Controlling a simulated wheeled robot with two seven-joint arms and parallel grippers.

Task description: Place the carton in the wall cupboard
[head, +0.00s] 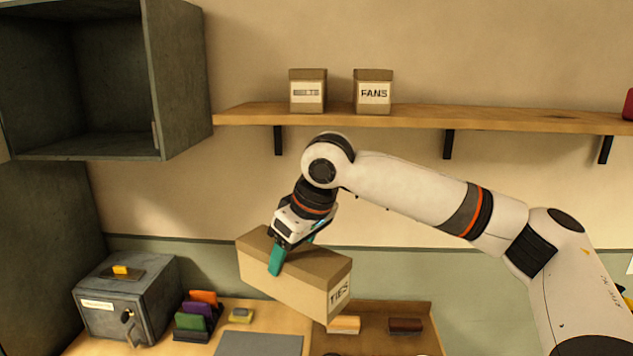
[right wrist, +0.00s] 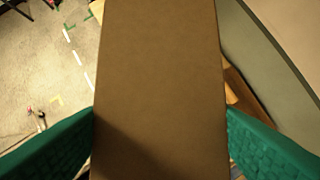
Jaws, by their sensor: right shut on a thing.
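The carton (head: 290,284) is a long brown box with a white label reading TIES on its end. My right gripper (head: 289,256) is shut on it from above and holds it tilted above the counter. In the right wrist view the carton's plain top (right wrist: 160,85) fills the middle, with a teal finger on each side. The wall cupboard (head: 178,85) is a dark grey box at the upper left. Its front is open and the part of its inside that shows is empty. It is up and to the left of the carton. My left gripper is not in view.
A wooden shelf (head: 420,117) runs right of the cupboard and bears two small boxes, one labelled FANS (head: 373,92). Below stand a grey metal box (head: 125,300), a rack of coloured cards (head: 197,316) and a wooden tray (head: 385,345). The wall between shelf and counter is clear.

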